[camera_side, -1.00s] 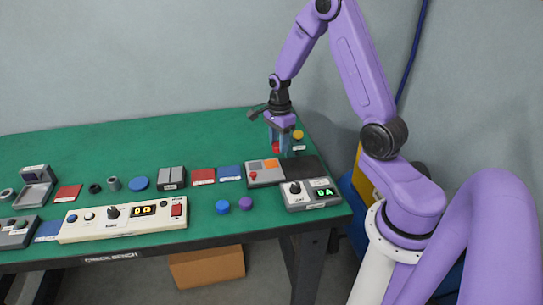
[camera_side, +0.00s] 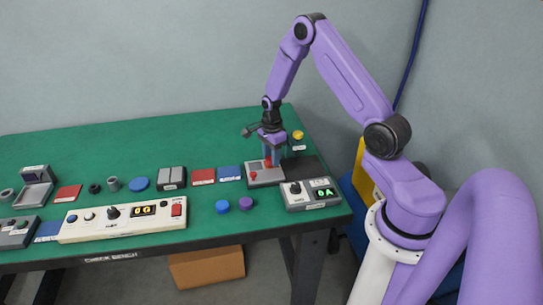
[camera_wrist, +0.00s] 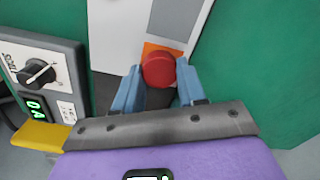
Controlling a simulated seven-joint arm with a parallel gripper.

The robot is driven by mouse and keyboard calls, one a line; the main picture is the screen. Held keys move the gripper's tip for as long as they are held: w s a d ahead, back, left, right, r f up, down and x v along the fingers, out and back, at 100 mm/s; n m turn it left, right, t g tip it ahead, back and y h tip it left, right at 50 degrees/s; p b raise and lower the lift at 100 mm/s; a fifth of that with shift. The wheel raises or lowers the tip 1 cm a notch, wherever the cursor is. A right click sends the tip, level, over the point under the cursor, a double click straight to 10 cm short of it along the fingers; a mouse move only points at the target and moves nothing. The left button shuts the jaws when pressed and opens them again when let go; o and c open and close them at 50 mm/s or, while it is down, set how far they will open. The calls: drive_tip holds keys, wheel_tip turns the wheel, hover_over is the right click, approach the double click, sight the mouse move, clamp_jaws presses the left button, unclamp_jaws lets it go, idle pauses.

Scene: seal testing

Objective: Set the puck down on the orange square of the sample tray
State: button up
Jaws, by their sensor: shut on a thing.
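My gripper (camera_side: 270,157) has blue fingers, which are shut on a red puck (camera_wrist: 158,70) in the wrist view. The puck also shows between the fingertips in the side view (camera_side: 267,162). It is over the orange square (camera_wrist: 150,46) of the light grey sample tray (camera_wrist: 117,35); the puck and fingers cover part of that square. In the side view the tray (camera_side: 266,181) is partly hidden behind the fingers. I cannot tell whether the puck touches the tray.
A grey device with a knob and green display (camera_side: 311,194) stands close in front of the tray. A blue pad (camera_side: 229,173) lies to its left, and a dark mat (camera_side: 305,167) to its right. A yellow button (camera_side: 298,135) stands behind. Green bench is clear farther back.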

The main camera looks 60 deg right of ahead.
drive_tip(key=o, duration=1)
drive_tip(key=shift+f, duration=0.15)
drive_tip(key=shift+o, duration=0.2)
wheel_tip(320, 180, up, 12)
drive_tip(key=s+a+r+n, duration=0.2)
drive_tip(key=a+r+n, duration=0.2)
drive_tip(key=a+n, duration=0.45)
drive_tip(key=s+a+r+n, duration=0.2)
drive_tip(key=s+a+n, duration=0.6)
drive_tip(key=s, duration=0.1)
drive_tip(key=s+a+r+n, duration=0.3)
drive_tip(key=s+a+n, duration=0.5)
drive_tip(key=n, duration=0.1)
drive_tip(key=s+n, duration=0.9)
drive_tip(key=s, duration=0.1)
drive_tip(key=shift+s+d+r, duration=0.15)
drive_tip(key=shift+r, duration=0.05)
